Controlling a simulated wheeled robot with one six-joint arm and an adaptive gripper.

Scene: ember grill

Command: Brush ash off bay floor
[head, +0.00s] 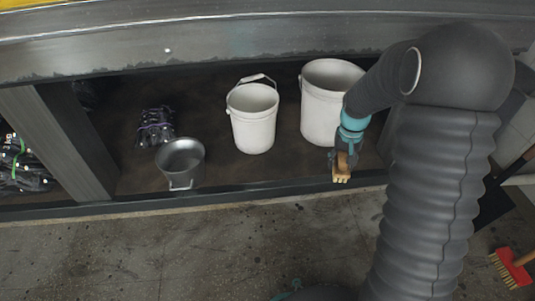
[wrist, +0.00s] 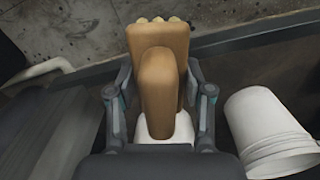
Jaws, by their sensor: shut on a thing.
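My gripper (head: 346,156) is shut on a tan wooden brush (head: 342,174), at the front edge of the bay and in front of the larger white bucket. In the wrist view the brush (wrist: 160,85) sits between both fingers, its lumpy end pointing to the top of the picture. The bay floor (head: 215,145) is a dark brown surface under the metal counter. I cannot make out ash on it for certain. I cannot tell whether the brush touches anything below it.
A larger white bucket (head: 322,115), a smaller white bucket (head: 254,125) and a grey metal pail (head: 181,163) stand in the bay. A tied dark bundle (head: 156,128) lies behind the pail. A dark lip (head: 230,192) edges the bay. A red broom (head: 509,268) is at lower right.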

